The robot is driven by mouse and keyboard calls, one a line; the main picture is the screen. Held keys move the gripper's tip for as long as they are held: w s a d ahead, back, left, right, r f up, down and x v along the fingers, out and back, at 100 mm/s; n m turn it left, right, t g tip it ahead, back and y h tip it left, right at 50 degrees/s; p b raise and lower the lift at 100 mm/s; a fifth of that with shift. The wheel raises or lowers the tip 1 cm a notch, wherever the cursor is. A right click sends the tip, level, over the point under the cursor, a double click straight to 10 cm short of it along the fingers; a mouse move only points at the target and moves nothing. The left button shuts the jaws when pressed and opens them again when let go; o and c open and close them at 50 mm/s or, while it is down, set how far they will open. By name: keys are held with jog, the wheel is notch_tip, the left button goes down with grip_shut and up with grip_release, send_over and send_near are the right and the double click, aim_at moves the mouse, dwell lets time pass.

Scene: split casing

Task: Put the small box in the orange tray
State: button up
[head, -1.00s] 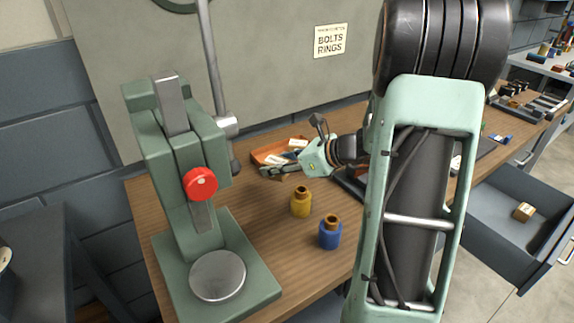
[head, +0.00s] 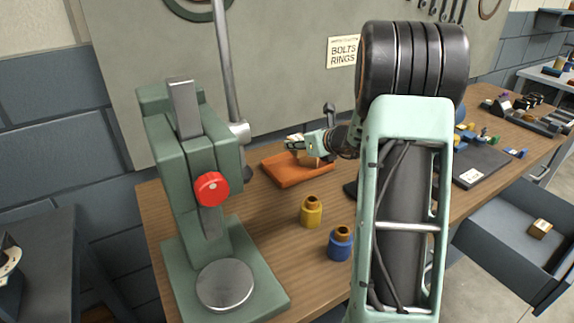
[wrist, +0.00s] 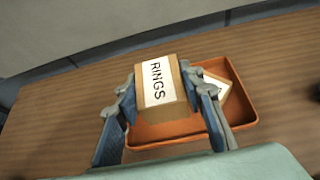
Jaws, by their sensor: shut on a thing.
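My gripper (wrist: 160,78) is shut on a small tan box (wrist: 172,103) with a white label reading RINGS, its fingers on either side. The orange tray (wrist: 244,100) shows behind and beneath the box in the wrist view; the box appears above it. In the head view, my gripper (head: 303,146) holds the box (head: 311,160) over the back of the orange tray (head: 288,178) on the bench. Another pale-labelled thing (wrist: 217,86) shows in the tray, partly hidden by a finger. I cannot tell whether the held box touches the tray.
A green press (head: 195,170) with a red knob stands left of the tray. A yellow bottle (head: 311,211) and a blue bottle (head: 340,243) stand in front. An open drawer (head: 490,240) at right holds another small box (head: 540,228). My arm hides part of the bench.

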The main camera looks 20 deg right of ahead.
send_over(287, 172)
notch_tip(287, 172, down, 5)
jog(key=shift+f+b, duration=0.1)
jog(key=shift+b, duration=0.3)
jog(key=shift+w+a+f, duration=0.1)
jog(key=shift+w+f, duration=0.05)
jog(key=shift+f, duration=1.45)
jog(key=shift+f+b, duration=0.25)
jog(key=shift+b, duration=0.25)
jog(key=o, duration=1.1)
jog(key=shift+c, duration=0.2)
jog(key=shift+r, duration=0.15)
jog(key=shift+r+p, duration=0.15)
jog(key=shift+p, duration=0.2)
jog(key=v, duration=1.2)
